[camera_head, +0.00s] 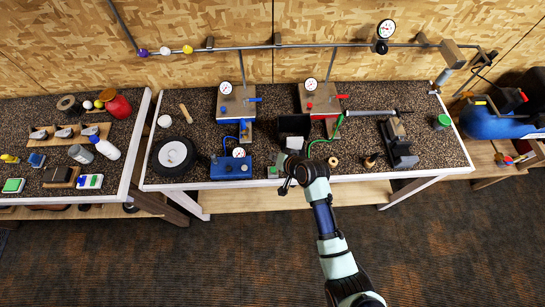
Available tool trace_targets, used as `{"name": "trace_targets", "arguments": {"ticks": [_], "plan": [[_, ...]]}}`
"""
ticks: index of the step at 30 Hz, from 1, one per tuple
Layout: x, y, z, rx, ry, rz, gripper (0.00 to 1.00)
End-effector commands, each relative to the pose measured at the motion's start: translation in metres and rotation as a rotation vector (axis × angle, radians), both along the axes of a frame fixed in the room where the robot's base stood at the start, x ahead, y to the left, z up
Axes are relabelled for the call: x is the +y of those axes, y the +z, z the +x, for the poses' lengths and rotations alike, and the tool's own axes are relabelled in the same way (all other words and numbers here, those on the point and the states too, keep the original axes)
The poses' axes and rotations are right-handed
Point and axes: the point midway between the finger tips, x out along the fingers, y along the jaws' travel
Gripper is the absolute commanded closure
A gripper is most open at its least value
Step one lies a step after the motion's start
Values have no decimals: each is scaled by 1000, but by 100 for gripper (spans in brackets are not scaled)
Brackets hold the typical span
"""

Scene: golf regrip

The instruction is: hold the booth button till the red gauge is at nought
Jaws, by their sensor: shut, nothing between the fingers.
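The red-marked station (318,103) stands on the middle bench against the wall, with a round white gauge (311,84) on top. Its needle is too small to read. A black open-topped box (294,126), perhaps the booth, stands in front of the two stations. A small box with a green face (273,171), perhaps the button, sits near the bench's front edge. My gripper (284,187) is shut and empty, just right of and in front of that green-faced box. Whether it touches the box cannot be told. My wrist hides part of the bench behind it.
A blue-marked station (237,103) with its own gauge stands left of the red one. A blue gauge box (231,167) and a wheel (175,156) lie left of my gripper. A green hose (326,139) and a black clamp (398,145) are to the right. The floor in front is clear.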

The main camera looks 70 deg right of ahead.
Motion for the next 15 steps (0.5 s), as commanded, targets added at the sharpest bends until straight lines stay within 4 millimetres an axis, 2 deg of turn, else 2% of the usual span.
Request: {"name": "trace_targets", "arguments": {"ticks": [1,9,15], "plan": [[0,-12,0,0,0,0,100],[0,-53,0,0,0,0,100],[0,-74,0,0,0,0,100]]}}
